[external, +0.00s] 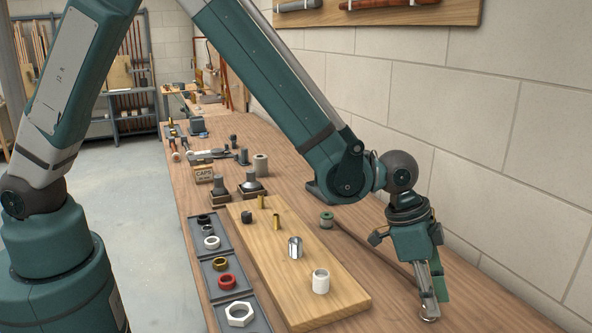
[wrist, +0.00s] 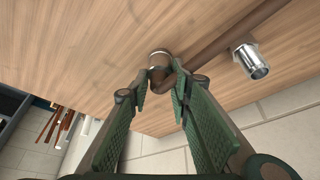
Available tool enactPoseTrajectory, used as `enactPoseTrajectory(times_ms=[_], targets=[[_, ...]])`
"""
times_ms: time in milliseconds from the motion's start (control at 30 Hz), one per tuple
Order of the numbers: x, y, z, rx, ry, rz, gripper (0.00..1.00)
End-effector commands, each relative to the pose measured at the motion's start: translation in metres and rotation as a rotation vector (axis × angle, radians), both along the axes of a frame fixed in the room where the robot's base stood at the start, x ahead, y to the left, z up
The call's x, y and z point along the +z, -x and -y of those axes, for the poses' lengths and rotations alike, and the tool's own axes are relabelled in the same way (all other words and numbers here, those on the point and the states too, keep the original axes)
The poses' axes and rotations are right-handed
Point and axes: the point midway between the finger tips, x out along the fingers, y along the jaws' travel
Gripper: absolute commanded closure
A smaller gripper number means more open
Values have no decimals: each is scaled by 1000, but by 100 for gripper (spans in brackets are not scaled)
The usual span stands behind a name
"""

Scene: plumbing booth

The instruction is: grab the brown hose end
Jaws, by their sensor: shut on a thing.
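The brown hose (external: 375,245) lies along the right side of the bench and runs up to my gripper (external: 430,290). In the wrist view the hose (wrist: 222,40) comes in from the upper right, and its end (wrist: 159,58) with a collar sits at my fingertips. My gripper (wrist: 162,80), with green ribbed pads, is shut on the hose end, low over the bench top. The fingers hide part of the hose end. In the external view my gripper covers most of the grip.
A silver threaded fitting (wrist: 252,62) is beside the hose in the wrist view. A tray (external: 230,262) holds several rings. The block wall (external: 520,160) stands close on the right.

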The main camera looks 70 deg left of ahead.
Motion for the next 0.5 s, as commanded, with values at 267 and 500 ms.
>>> enactPoseTrajectory(times_ms=[267, 500], targets=[[10, 0, 0, 0, 0, 0, 91], [36, 0, 0, 0, 0, 0, 91]])
